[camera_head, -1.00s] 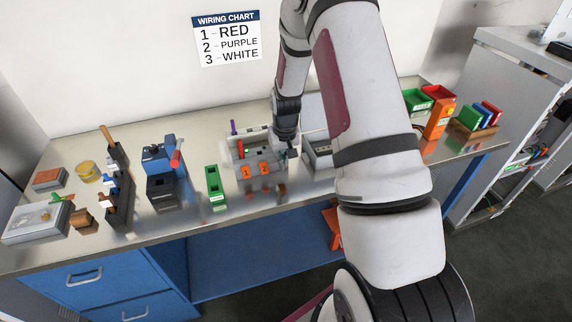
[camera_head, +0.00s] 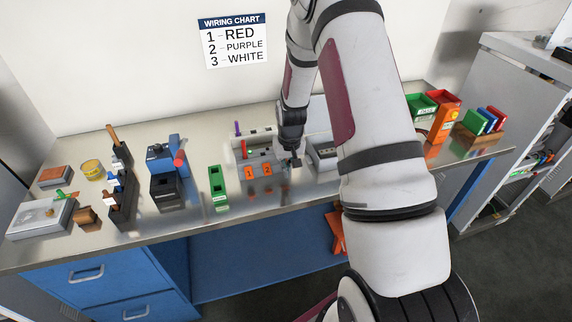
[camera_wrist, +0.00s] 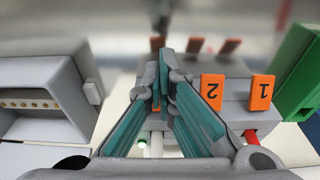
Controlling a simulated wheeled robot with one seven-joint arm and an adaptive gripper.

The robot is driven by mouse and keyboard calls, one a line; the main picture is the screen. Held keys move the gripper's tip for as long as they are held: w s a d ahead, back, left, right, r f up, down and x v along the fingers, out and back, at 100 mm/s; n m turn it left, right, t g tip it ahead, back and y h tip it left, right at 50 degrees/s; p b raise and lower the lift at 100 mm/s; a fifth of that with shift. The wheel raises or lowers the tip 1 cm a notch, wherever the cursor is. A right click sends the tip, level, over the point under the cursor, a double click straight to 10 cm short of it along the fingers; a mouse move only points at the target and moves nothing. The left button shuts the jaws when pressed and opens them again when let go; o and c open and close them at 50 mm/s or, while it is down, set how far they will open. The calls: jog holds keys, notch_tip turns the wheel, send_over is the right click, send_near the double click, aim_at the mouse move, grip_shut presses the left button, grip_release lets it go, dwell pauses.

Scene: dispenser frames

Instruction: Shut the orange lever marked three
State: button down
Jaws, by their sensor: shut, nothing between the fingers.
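The grey terminal block (camera_head: 258,158) sits on the bench with orange levers marked 1 (camera_head: 249,172) and 2 (camera_head: 266,169). In the wrist view lever 1 (camera_wrist: 262,92) and lever 2 (camera_wrist: 211,92) show clear, to the right of my fingers. My gripper (camera_wrist: 161,82) is shut, its teal-padded fingers together in front of the third lever position. Only small bits of orange show around the fingers there; the number and the lever's position are hidden. In the head view my gripper (camera_head: 294,160) is at the block's right end. Whether it touches the lever cannot be told.
A grey socket box (camera_wrist: 42,98) stands left of the fingers in the wrist view. A green block (camera_wrist: 298,75) stands right of the terminal block. A red wire end (camera_wrist: 250,137) is below lever 1. The wiring chart (camera_head: 234,40) hangs on the wall.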

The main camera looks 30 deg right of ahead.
jog(key=shift+r+p, duration=0.3)
jog(key=shift+r, duration=0.65)
jog(key=s+a+r, duration=0.2)
jog(key=s+r, duration=0.1)
jog(key=r, duration=0.4)
jog(key=s+a+r+t, duration=0.1)
jog(key=s+a+r, duration=0.2)
jog(key=r, duration=0.4)
jog(key=s+a+r, duration=0.2)
jog(key=s+r, duration=0.1)
jog(key=r, duration=0.5)
jog(key=s+a+r+n+t, duration=0.1)
jog(key=s+a+r, duration=0.4)
jog(key=s, duration=0.4)
jog(key=s+a+r+n+t, duration=0.1)
jog(key=s+a+r+n, duration=0.1)
jog(key=s+a+r, duration=0.3)
jog(key=s+r+b, duration=0.1)
jog(key=s+r, duration=0.1)
jog(key=s, duration=0.2)
jog(key=shift+s+a+r+t+y, duration=0.15)
jog(key=shift+s+a+t+y, duration=0.15)
jog(key=shift+s, duration=0.1)
